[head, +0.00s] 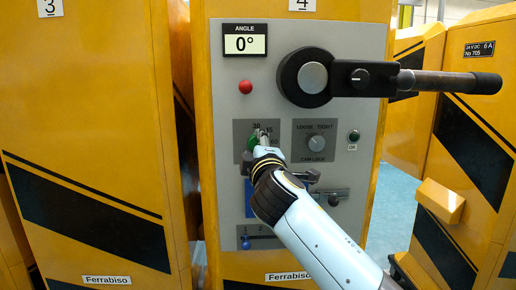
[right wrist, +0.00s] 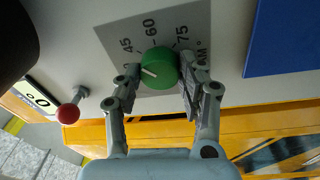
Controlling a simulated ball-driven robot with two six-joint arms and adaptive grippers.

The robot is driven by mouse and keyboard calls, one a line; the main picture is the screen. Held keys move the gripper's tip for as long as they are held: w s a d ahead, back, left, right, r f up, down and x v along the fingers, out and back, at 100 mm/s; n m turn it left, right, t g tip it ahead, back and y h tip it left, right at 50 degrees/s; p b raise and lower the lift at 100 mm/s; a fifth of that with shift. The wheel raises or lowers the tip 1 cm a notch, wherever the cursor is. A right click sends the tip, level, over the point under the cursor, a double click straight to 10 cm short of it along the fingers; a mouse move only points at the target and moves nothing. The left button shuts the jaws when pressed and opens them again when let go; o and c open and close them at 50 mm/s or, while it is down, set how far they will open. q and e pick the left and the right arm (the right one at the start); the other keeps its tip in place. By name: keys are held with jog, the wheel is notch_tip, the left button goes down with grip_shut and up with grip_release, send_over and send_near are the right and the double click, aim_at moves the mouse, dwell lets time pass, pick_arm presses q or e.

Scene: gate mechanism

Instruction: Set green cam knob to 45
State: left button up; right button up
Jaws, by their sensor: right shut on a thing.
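The green cam knob (right wrist: 159,67) is round with a white pointer line and sits on a grey dial plate (right wrist: 200,14). In the right wrist view its pointer aims left and slightly down, away from the visible marks 45, 60 and 75; the mark it faces is hidden by a finger. My right gripper (right wrist: 160,74) has a finger on each side of the knob and is shut on it. In the head view the knob (head: 252,142) is partly hidden by my right gripper (head: 262,138). My left gripper is not in view.
The angle display (head: 245,41) reads 0°. A red ball knob (head: 245,87) is below it. A big lever (head: 430,81) sticks out to the right. The cam lock knob (head: 317,143), marked loose and tight, is right of the dial. A slider (head: 328,194) lies lower.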

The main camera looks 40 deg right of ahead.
jog(key=o, duration=1.1)
jog(key=shift+f, duration=0.1)
jog(key=shift+o, duration=0.3)
jog(key=r+v, duration=0.1)
jog(key=v, duration=1.1)
jog(key=shift+f, duration=0.4)
